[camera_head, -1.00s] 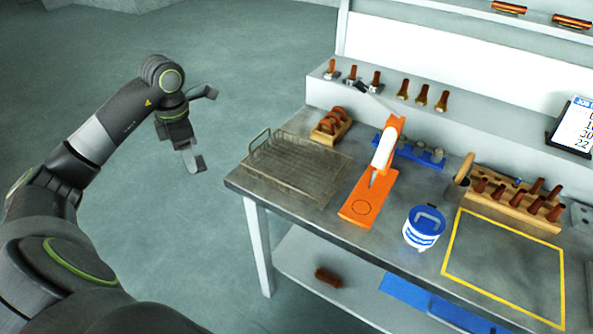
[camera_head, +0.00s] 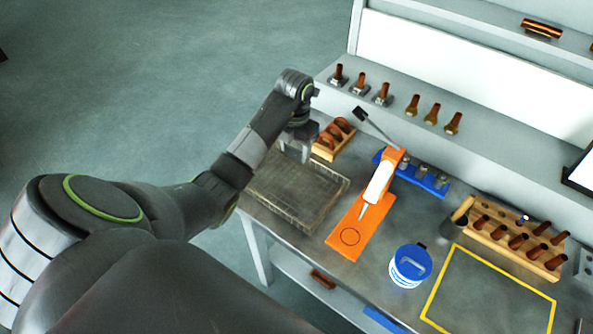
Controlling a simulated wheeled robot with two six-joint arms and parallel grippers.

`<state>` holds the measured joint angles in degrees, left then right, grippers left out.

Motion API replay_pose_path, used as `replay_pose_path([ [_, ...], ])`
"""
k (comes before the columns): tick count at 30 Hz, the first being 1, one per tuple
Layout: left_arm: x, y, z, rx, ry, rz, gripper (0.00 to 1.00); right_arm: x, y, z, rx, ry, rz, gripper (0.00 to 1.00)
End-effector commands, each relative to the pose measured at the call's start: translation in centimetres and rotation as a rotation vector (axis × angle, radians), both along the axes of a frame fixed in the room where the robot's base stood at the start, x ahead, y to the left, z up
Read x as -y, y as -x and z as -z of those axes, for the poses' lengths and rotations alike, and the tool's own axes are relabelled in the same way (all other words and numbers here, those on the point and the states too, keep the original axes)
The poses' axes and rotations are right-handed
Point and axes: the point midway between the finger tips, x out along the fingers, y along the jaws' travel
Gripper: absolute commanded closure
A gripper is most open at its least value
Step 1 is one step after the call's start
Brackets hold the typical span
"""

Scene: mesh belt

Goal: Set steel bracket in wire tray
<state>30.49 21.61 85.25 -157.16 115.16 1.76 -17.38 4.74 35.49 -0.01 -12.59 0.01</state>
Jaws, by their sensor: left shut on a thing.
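The wire tray (camera_head: 300,222) is a shallow grey mesh basket at the left end of the bench. My left gripper (camera_head: 295,152) is over the tray's far edge, pointing down. It is shut on a small grey metal piece, which I take for the steel bracket; the arm and fingers hide most of it, so its shape and tilt are unclear. I cannot tell whether it touches the tray. My right gripper is not in view.
An orange stand with a white-bodied tool (camera_head: 380,182) is right of the tray. A wooden holder (camera_head: 325,150) with copper rings is close behind the tray. A blue-lidded tub (camera_head: 410,265) and a yellow-outlined area (camera_head: 490,290) lie farther right. The tray's inside looks empty.

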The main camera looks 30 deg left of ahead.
Motion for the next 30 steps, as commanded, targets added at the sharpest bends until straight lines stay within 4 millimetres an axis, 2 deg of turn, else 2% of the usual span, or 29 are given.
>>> replay_pose_path([
  [1, 0.0, 0.0, 0.9, 0.0, 0.0, 0.0, 0.72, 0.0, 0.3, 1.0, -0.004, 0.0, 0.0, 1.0],
  [9, -0.1, 0.0, 4.3, 0.001, 0.0, 0.001, 0.72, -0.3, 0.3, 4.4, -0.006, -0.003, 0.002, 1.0],
  [14, -0.1, 0.0, 5.2, 0.0, 0.0, 0.001, 0.72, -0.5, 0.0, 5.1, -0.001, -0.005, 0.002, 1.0],
  [18, 0.0, 0.1, 7.5, -0.002, 0.001, 0.001, 0.72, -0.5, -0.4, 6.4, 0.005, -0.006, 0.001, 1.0],
  [21, 0.0, 0.1, 8.3, -0.003, 0.003, 0.0, 0.72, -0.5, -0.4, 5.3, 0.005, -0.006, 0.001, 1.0],
  [25, -0.1, 0.1, 9.5, -0.001, 0.0, 0.002, 0.72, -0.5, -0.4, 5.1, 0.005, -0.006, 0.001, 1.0],
  [30, -0.1, 0.0, 9.6, 0.001, 0.0, 0.002, 0.72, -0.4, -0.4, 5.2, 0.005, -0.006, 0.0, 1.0],
])
